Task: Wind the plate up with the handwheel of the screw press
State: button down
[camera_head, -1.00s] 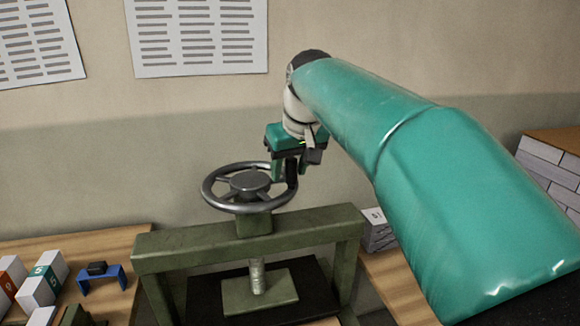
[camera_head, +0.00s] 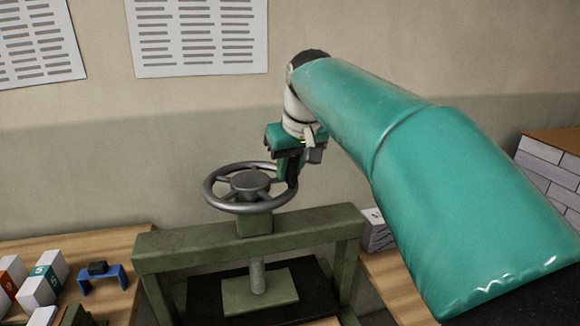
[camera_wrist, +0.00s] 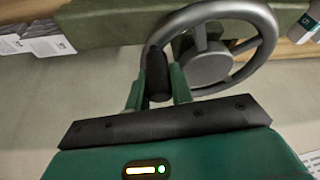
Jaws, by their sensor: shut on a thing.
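The grey handwheel (camera_head: 249,187) sits on top of the green screw press frame (camera_head: 190,249). Below the crossbeam a short screw (camera_head: 257,275) meets the green plate (camera_head: 258,293), which is over a dark base. My gripper (camera_head: 290,172) is at the right side of the wheel rim. In the wrist view my gripper (camera_wrist: 157,90) has its two green fingers on either side of the wheel's black upright handle (camera_wrist: 157,70), shut on it. The handwheel also shows there (camera_wrist: 212,67). In the head view the fingers partly hide the handle.
On the left table lie white blocks (camera_head: 38,290) with coloured labels and a blue stand (camera_head: 102,279). A stack of paper (camera_head: 376,231) is right of the press, and larger white stacks (camera_head: 550,165) are at the far right. A wall is behind.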

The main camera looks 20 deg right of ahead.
aim_at(263, 163)
jog(key=shift+w+d, duration=0.15)
jog(key=shift+w, duration=0.05)
jog(key=shift+w+d, duration=0.4)
jog(key=shift+w, duration=0.4)
jog(key=shift+w+d+n+y, duration=0.2)
jog(key=shift+w+n+y, duration=0.1)
jog(key=shift+w+n, duration=0.4)
jog(key=w+n+y, duration=0.1)
jog(key=w+n, duration=0.1)
jog(key=n, duration=0.1)
jog(key=shift+w+n+g, duration=0.3)
jog(key=shift+w, duration=0.1)
jog(key=w+n, duration=0.1)
jog(key=w+n+y, duration=0.1)
jog(key=shift+a+n+g, duration=0.4)
jog(key=shift+w+a+n+g+y, duration=0.35)
jog(key=shift+w+n, duration=0.25)
jog(key=shift+n, duration=0.3)
jog(key=shift+w+a, duration=1.15)
jog(key=shift+a, duration=0.05)
jog(key=shift+w+a, duration=0.25)
jog(key=shift+a, duration=0.3)
